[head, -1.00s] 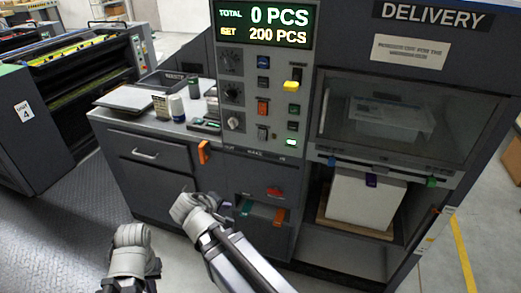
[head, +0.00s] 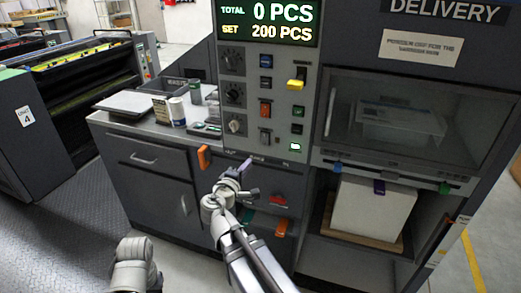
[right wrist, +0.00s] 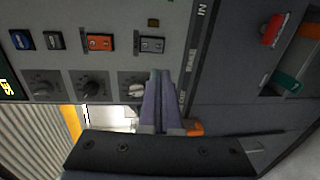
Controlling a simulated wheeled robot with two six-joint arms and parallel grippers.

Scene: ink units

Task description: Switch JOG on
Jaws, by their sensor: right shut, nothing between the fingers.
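The control panel (head: 250,120) carries several switches, and I cannot read which one is labelled JOG. In its lower middle are an orange rocker (head: 265,110) and a grey rocker (head: 265,137). Both also show in the right wrist view, the orange one (right wrist: 100,43) left of the grey one (right wrist: 150,45). My right gripper (head: 245,165) is just below the panel's lower edge. In the right wrist view its purple fingers (right wrist: 159,80) are shut and empty, tips below the grey rocker and apart from it. My left arm shows at the bottom, its gripper out of frame.
Dark knobs (head: 235,95) line the panel's left, and a yellow lever (head: 297,85) and green buttons stand on its right. Orange handles (head: 204,157) stick out below. Cups (head: 177,111) stand on the side counter. The delivery window (head: 400,120) is at right.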

